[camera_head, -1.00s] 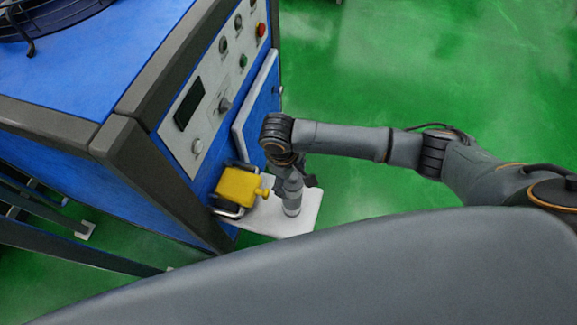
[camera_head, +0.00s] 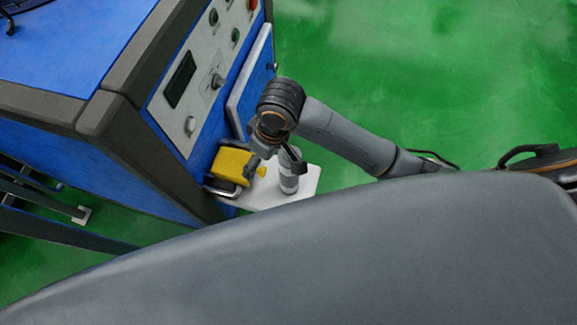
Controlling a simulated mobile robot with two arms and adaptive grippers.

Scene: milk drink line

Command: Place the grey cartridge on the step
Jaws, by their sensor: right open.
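The grey cartridge (camera_head: 289,182) stands upright on the white step (camera_head: 258,197) that juts out from the blue machine. My right gripper (camera_head: 279,157) is open, right at the cartridge's upper part and just to its left. The wrist hides some of the fingers, and I cannot tell whether they touch the cartridge. My left gripper is not in view.
A yellow block with a knob (camera_head: 231,165) is at the step's left side, close to my right gripper. The blue machine (camera_head: 110,155) with its control panel (camera_head: 196,85) fills the left. Green floor (camera_head: 420,75) at the right is clear.

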